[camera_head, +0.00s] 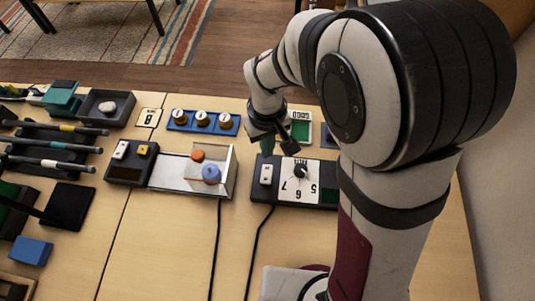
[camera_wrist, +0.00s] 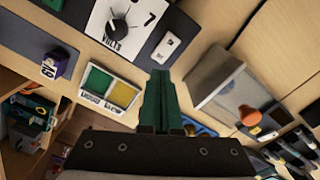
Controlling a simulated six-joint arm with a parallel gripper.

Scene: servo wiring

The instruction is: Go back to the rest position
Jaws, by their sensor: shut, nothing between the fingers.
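My gripper (camera_wrist: 163,100) shows in the wrist view as green fingers pressed together, with nothing between them. In the head view my gripper (camera_head: 267,146) hangs just behind the black dial panel (camera_head: 324,195), above the table and apart from the things around it. The panel has a white dial plate with a black knob (camera_head: 300,171) and a white switch (camera_head: 266,174). In the wrist view the knob (camera_wrist: 118,29) and the switch (camera_wrist: 167,46) lie beyond my fingertips. My arm covers the right part of the table.
Left of the panel stands a clear-sided box (camera_head: 231,164) with orange and blue knobs. A blue tray (camera_head: 179,119) with several round pieces is behind it. A green-and-yellow tray (camera_wrist: 108,90) is near my gripper. Cables run down the table. Bare table (camera_head: 165,245) lies in front.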

